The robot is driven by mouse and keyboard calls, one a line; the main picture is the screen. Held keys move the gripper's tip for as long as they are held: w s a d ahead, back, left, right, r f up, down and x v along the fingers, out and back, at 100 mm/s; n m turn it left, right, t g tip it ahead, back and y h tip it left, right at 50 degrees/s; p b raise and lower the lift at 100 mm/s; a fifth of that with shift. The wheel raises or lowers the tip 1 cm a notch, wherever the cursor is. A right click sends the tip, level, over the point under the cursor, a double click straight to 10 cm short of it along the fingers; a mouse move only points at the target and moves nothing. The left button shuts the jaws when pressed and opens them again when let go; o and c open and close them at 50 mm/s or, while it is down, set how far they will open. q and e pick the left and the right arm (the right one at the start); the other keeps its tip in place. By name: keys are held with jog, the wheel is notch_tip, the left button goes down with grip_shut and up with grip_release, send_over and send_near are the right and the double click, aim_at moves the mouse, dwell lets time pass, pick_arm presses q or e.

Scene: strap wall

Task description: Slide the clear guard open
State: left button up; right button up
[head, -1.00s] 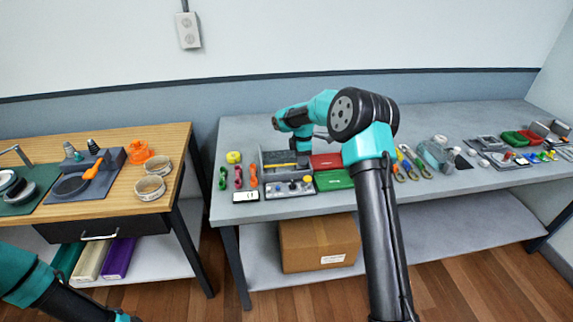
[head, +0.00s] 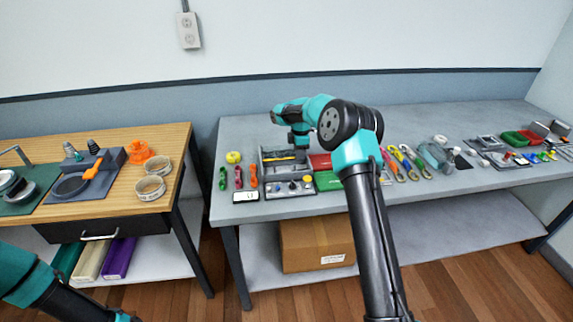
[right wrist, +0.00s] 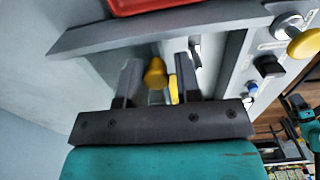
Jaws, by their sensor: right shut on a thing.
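My right gripper (head: 300,143) reaches down over the grey station (head: 268,168) near the left front of the grey table. In the right wrist view its two dark fingers (right wrist: 158,82) are on either side of a yellow knob (right wrist: 155,71), and they are shut on it. A smaller yellow part (right wrist: 174,90) shows just beside the knob. The clear guard itself is hard to make out against the grey station; I cannot tell how far along it stands. Only part of my left arm shows at the lower left of the head view; its gripper is not seen.
A control panel (head: 290,189) with knobs lies in front of the station. Red and green trays (head: 328,180) stand close on its right. Small coloured tools (head: 238,178) lie on its left. Pliers and a bottle (head: 435,155) are farther right. The table behind is mostly clear.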

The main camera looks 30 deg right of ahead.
jog(key=shift+w+d, duration=0.15)
jog(key=shift+w, duration=0.35)
jog(key=shift+w+d, duration=0.15)
jog(key=shift+w, duration=0.35)
jog(key=o, duration=0.6)
jog(key=shift+c, duration=0.2)
jog(key=shift+r, duration=0.1)
jog(key=shift+s+r, duration=0.1)
jog(key=shift+r, duration=2.8)
